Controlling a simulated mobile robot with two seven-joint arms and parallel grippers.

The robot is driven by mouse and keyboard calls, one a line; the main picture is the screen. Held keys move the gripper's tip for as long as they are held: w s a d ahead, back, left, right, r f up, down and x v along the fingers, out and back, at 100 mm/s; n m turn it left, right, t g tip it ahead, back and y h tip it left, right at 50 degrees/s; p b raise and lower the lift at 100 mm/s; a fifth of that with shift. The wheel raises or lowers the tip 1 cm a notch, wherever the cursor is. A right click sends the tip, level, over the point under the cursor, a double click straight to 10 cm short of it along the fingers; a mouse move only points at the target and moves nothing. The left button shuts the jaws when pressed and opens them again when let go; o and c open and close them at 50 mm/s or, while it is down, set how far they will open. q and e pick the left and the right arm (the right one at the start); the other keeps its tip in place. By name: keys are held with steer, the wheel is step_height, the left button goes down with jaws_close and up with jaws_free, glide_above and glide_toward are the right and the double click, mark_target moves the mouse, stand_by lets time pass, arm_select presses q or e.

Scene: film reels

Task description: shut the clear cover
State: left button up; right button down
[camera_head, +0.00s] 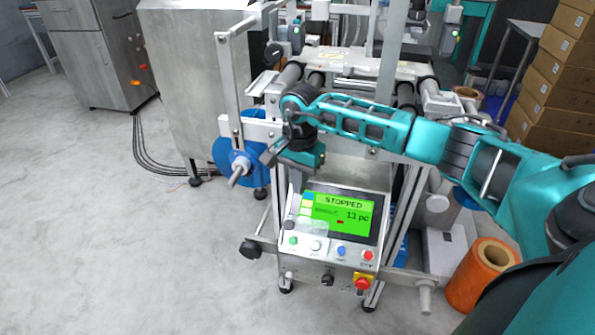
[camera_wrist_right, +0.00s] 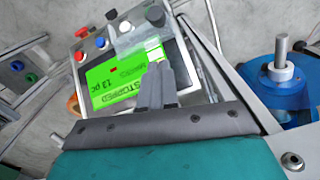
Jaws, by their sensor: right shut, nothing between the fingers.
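The control panel with a green screen reading STOPPED and 13 pc (camera_head: 343,213) stands at the front of the machine. A see-through pane, seemingly the clear cover (camera_wrist_right: 140,38), shows in the right wrist view over the panel's button end and the screen's edge. Its hinge and how far it stands open cannot be told; it is hard to make out in the head view. My right gripper (camera_head: 268,156) is shut and empty, above and left of the panel. In the right wrist view its fingers (camera_wrist_right: 157,78) overlap the screen. My left gripper is out of view.
A blue reel (camera_head: 228,155) on a spindle is close to the right gripper. Below the screen are coloured buttons and a red stop button (camera_head: 362,284). An orange roll (camera_head: 482,275) stands at right.

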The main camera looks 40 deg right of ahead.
mark_target(292, 220)
steer(key=f, duration=0.1)
steer(key=a+f, duration=0.1)
steer(key=f, duration=0.1)
steer(key=s+a+f, duration=0.1)
steer(key=f, duration=0.1)
steer(key=shift+b, duration=0.4)
steer(key=shift+s+a+f, duration=0.1)
steer(key=shift+a+f, duration=0.25)
steer(key=f, duration=0.1)
steer(key=s+a+f+b, duration=0.1)
steer(key=s+a+f, duration=0.1)
steer(key=shift+s+a+f, duration=0.1)
steer(key=shift+a+f, duration=0.15)
steer(key=shift+s+a+f, duration=0.15)
steer(key=shift+s+a, duration=0.05)
